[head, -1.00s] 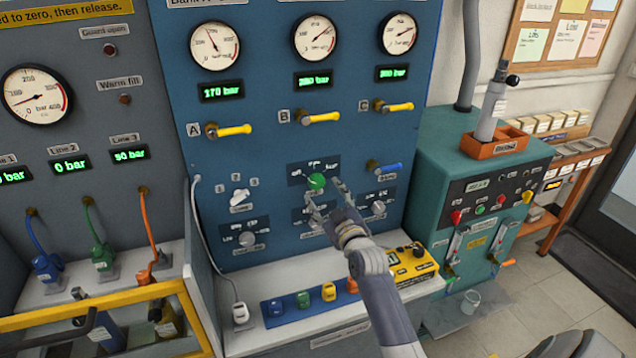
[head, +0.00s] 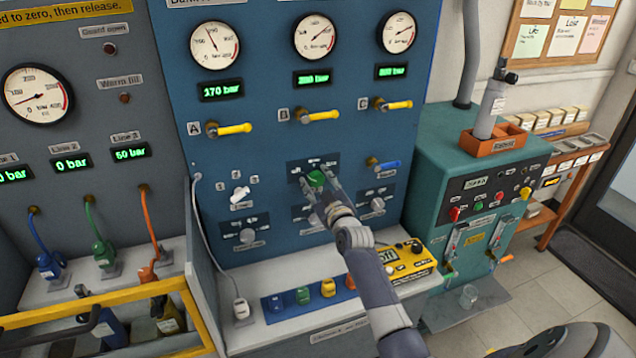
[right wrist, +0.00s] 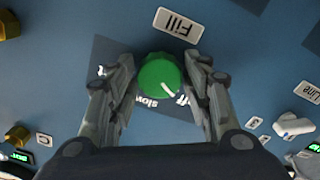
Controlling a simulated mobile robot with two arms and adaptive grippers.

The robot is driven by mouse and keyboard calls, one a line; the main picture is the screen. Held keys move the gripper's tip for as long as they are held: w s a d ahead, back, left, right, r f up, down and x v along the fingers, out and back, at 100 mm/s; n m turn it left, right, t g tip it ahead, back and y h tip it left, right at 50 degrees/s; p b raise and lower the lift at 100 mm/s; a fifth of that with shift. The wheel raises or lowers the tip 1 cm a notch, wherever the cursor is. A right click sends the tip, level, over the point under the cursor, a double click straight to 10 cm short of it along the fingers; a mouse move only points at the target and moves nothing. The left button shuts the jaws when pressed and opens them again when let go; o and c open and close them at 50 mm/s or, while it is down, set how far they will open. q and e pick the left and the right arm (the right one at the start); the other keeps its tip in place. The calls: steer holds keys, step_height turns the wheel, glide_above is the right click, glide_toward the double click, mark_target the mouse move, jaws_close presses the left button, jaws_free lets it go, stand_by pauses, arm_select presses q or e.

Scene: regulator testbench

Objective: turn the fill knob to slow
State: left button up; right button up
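The green fill knob (head: 316,179) sits on a dark label plate on the blue panel. In the right wrist view the knob (right wrist: 160,82) shows a white pointer mark aimed at the lower right, towards the "off" lettering. The word "slow" (right wrist: 147,102) is just below the knob, partly covered. My right gripper (head: 318,185) is at the knob. In the right wrist view its fingers (right wrist: 160,70) straddle the knob, one on each side, very close to it; they look open, and contact is not clear. My left gripper is not in view.
Yellow valve levers (head: 318,115) are above the knob, a blue lever (head: 385,166) to its right. A white knob (head: 240,196) and grey knobs (head: 377,204) are nearby. A shelf below holds coloured connectors (head: 303,295) and a yellow box (head: 408,262).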

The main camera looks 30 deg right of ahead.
steer(key=c, duration=0.4)
steer(key=shift+m, duration=0.3)
steer(key=m, duration=1.1)
stand_by(0.4)
steer(key=o, duration=1.1)
steer(key=shift+c, duration=0.2)
